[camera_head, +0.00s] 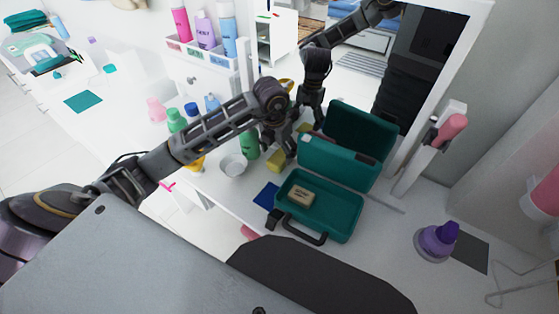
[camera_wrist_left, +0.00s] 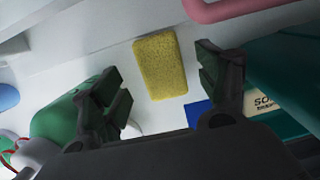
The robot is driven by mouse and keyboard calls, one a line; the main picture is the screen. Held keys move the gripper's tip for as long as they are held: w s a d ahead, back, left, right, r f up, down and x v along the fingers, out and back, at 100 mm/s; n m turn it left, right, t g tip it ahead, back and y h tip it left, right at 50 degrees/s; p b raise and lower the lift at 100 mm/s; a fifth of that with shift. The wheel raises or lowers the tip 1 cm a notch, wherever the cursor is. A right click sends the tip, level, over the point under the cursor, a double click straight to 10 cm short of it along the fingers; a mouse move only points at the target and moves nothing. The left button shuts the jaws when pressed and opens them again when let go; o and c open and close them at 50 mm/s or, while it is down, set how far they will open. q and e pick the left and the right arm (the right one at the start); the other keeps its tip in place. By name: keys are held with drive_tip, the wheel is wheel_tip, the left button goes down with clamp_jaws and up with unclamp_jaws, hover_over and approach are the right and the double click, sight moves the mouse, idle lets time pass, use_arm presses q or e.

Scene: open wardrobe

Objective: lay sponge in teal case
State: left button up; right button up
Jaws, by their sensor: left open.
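The yellow sponge (camera_head: 274,160) rests on the white counter, left of the teal case. It also shows in the left wrist view (camera_wrist_left: 160,67), apart from the fingers. The teal case (camera_head: 344,222) lies open with its lid (camera_head: 335,165) raised at the back. A tan soap bar (camera_head: 300,195) is inside, and the rest of its floor is bare. My left gripper (camera_head: 280,147) is open and empty, just above the sponge, which lies between and beyond its fingertips in the left wrist view. My right gripper is not in view.
A green bottle (camera_head: 249,144) and a white bowl (camera_head: 233,165) stand close left of the gripper. A dark blue cloth (camera_head: 266,195) lies beside the case. A mirror behind reflects my arm. A purple bottle (camera_head: 437,240) stands at the right.

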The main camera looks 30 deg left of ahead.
sight(279, 157)
use_arm(q)
drive_tip(key=shift+f, duration=1.95)
drive_tip(key=shift+w, duration=0.1)
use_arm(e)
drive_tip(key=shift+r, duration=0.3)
use_arm(q)
drive_tip(key=shift+f+b, duration=0.25)
drive_tip(key=shift+b, duration=0.05)
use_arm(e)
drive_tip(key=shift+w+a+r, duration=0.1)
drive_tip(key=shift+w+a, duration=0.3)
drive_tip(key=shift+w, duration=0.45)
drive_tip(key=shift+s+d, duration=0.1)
